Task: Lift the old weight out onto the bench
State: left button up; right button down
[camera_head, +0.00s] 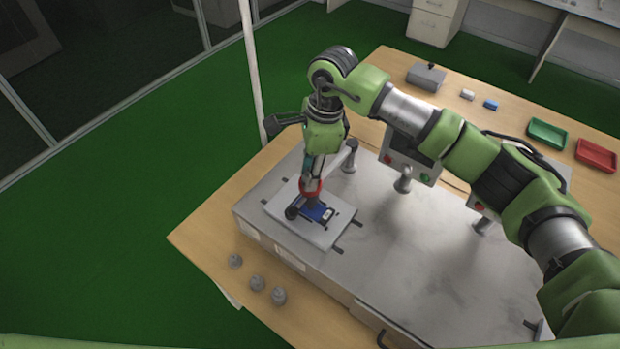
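My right gripper (311,178) comes in from the right and points down over a light grey plate (325,238) on the machine. A red round part (310,187) shows at its fingertips. Just below is a small blue item (318,213) with dark parts beside it on the plate. The fingers are small and partly covered, so I cannot tell whether they hold the red part. I cannot tell which weight is the old one. My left gripper is not in view.
The grey machine (390,270) fills much of the bench (205,235). Upright posts and a control panel (408,162) stand at its far side. Behind are a grey box (426,76), small white and blue blocks, a green tray (547,134) and a red tray (596,155).

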jog(key=shift+w+r, duration=0.1)
jog(key=shift+r+b, duration=0.7)
jog(key=shift+b, duration=0.25)
jog(key=s+a+r+b, duration=0.2)
jog(key=s+r+b, duration=0.1)
jog(key=s+r, duration=0.2)
jog(key=s+a+r+b, duration=0.2)
jog(key=s+r+b, duration=0.2)
jog(key=s+r, duration=0.2)
jog(key=shift+s+a+r, duration=0.3)
jog(key=shift+s, duration=0.9)
jog(key=shift+f, duration=0.1)
notch_tip(320, 180, down, 10)
jog(key=b, duration=0.9)
jog(key=shift+b, duration=0.4)
jog(key=shift+d, duration=0.1)
